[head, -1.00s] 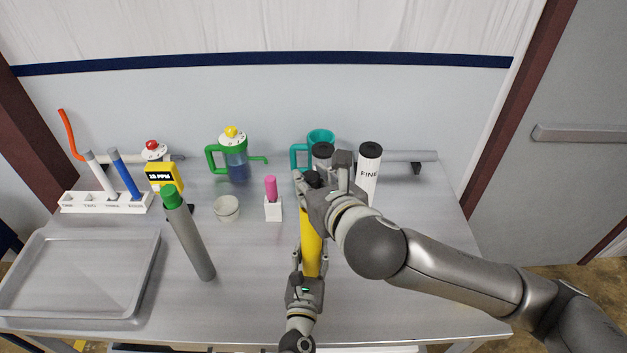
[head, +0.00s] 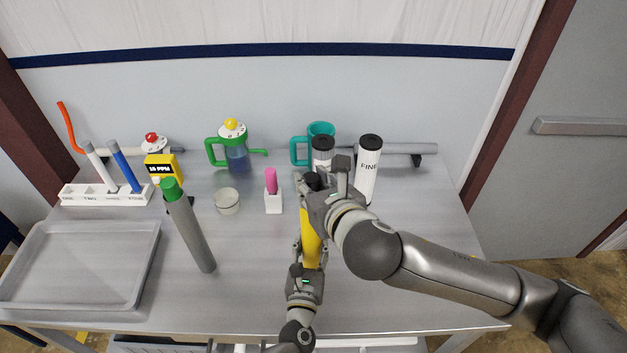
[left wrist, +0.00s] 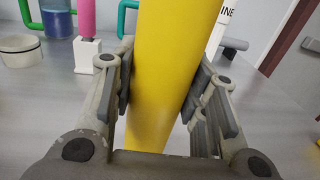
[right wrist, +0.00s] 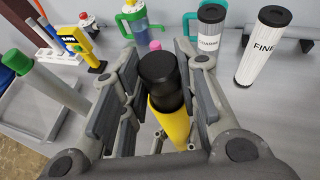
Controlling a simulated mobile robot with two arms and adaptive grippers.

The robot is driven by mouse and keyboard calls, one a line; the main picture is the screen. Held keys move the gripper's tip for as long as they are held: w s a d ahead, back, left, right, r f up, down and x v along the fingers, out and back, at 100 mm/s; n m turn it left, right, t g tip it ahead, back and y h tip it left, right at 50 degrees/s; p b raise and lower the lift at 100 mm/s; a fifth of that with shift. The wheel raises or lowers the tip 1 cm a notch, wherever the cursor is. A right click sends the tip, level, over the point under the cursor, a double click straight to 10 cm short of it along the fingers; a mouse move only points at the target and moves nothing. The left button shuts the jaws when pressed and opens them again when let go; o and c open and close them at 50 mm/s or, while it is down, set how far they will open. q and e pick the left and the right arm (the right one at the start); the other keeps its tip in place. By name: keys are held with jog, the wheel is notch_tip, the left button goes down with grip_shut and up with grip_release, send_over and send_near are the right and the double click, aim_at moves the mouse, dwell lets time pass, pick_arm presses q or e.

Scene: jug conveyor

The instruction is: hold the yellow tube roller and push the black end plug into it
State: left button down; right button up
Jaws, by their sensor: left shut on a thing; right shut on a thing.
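The yellow tube roller (head: 311,246) stands roughly upright at the front middle of the table, leaning slightly. My left gripper (head: 307,262) is shut around its lower part; the left wrist view shows the yellow wall (left wrist: 165,70) between the two fingers. The black end plug (head: 312,181) is at the tube's top, and my right gripper (head: 318,186) is shut on it. In the right wrist view the plug (right wrist: 160,75) lines up with the tube's upper end (right wrist: 172,122). Its lower part meets the tube mouth; I cannot tell how deep it sits.
Behind are a roller marked FINE (head: 368,170), another black-topped roller (head: 322,150) and a teal jug (head: 299,151). A pink piece in a white block (head: 273,203), a white cup (head: 227,201) and a grey green-capped tube (head: 192,235) stand left. A grey tray (head: 150,262) lies far left.

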pick_arm(q)
jog(key=shift+s+f, duration=0.2)
jog(key=shift+f, duration=0.25)
pick_arm(e)
jog(key=shift+f, duration=1)
jog(key=o, duration=1.1)
jog(key=shift+f, duration=0.1)
jog(key=shift+s, duration=0.1)
jog(key=v, duration=0.7)
jog(key=shift+s, duration=0.2)
jog(key=shift+d, duration=0.1)
pick_arm(q)
jog(key=c, duration=1.2)
grip_release()
jog(key=shift+r, duration=0.15)
jog(key=o, duration=0.4)
jog(key=shift+w+r, duration=0.15)
jog(key=shift+w, duration=0.05)
pick_arm(e)
jog(key=shift+w, duration=0.1)
